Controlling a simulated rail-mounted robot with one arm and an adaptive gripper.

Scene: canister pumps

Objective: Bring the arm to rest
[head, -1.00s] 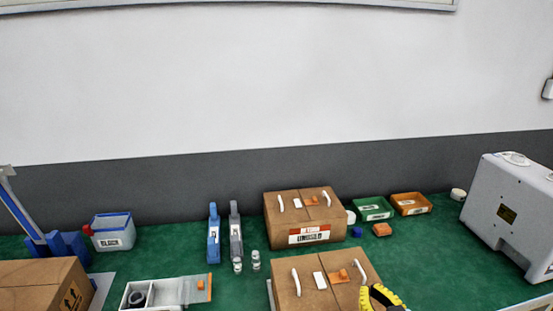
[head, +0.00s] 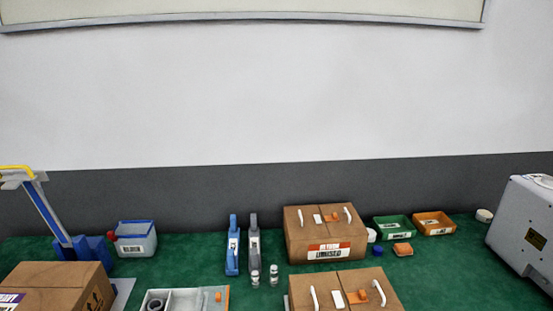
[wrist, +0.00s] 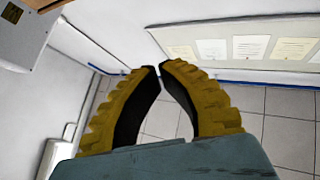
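My gripper (wrist: 160,68) shows in the wrist view with two ribbed yellow fingers with dark inner pads. The fingertips come together almost touching, and nothing is held between them. Behind the fingers are a tiled floor (wrist: 285,105) and a pale wall, with no work surface close to the tips. My gripper is out of the head view.
In the head view, the green bench (head: 190,268) holds two cardboard boxes with white handles (head: 300,228) (head: 375,283), another carton (head: 50,280) at left, blue and grey pumps (head: 232,250) (head: 254,245), small bins (head: 395,221) and a grey machine (head: 525,235) at right.

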